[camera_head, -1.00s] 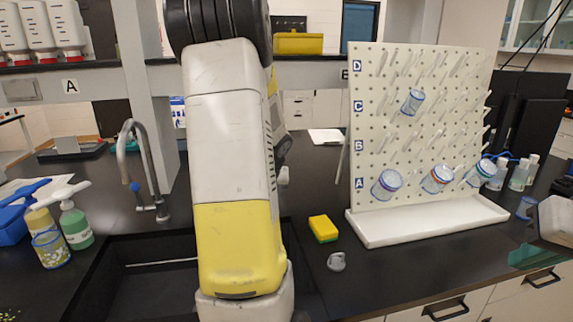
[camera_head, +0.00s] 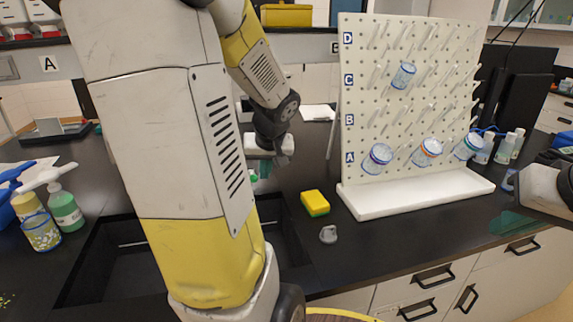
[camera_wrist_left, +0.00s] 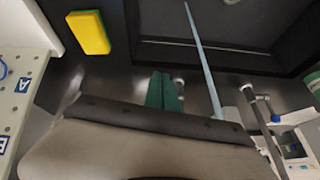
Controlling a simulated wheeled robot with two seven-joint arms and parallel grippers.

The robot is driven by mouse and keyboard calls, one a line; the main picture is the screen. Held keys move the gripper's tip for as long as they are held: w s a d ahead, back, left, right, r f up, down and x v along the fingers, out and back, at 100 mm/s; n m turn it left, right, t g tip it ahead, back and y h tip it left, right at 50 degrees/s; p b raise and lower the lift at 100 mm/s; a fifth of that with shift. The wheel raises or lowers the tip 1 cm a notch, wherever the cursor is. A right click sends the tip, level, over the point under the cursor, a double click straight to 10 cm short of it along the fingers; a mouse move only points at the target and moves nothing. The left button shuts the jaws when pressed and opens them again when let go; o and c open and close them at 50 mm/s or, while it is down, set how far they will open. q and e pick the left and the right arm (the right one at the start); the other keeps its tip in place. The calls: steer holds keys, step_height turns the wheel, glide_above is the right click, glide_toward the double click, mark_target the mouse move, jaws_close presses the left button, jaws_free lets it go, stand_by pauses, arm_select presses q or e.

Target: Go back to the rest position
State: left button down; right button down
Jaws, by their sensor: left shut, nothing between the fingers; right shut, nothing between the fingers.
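My left arm fills the left middle of the head view. My left gripper (camera_head: 256,173) hangs over the counter at the back edge of the sink, partly hidden by the arm. Its green fingers also show in the left wrist view (camera_wrist_left: 163,92), close together with nothing between them. My right gripper (camera_head: 514,223) is at the right edge of the head view, its green fingers shut and empty, in front of the counter's right part. Both grippers are clear of the objects.
A pegboard rack (camera_head: 410,110) holds several jars. A yellow-green sponge (camera_head: 315,203) and a small grey piece (camera_head: 328,234) lie left of its tray. The sink (camera_head: 100,270) is below my left arm. Bottles (camera_head: 64,208) stand at the left. Drawers (camera_head: 430,278) are under the counter.

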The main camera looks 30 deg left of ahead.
arm_select(q)
steer(key=shift+d+r, duration=0.1)
stand_by(0.4)
steer(key=s+d+r+m+t+h, duration=0.1)
steer(key=s+d+r+m+h, duration=0.2)
steer(key=s+d, duration=0.3)
steer(key=s+d+r+m+t+h, duration=0.1)
steer(key=s+d+r+m+h, duration=0.2)
steer(key=d, duration=1.1)
steer(key=s+r+m, duration=0.1)
steer(key=s+r, duration=0.2)
steer(key=shift+s+r, duration=0.15)
steer(key=shift+r, duration=0.05)
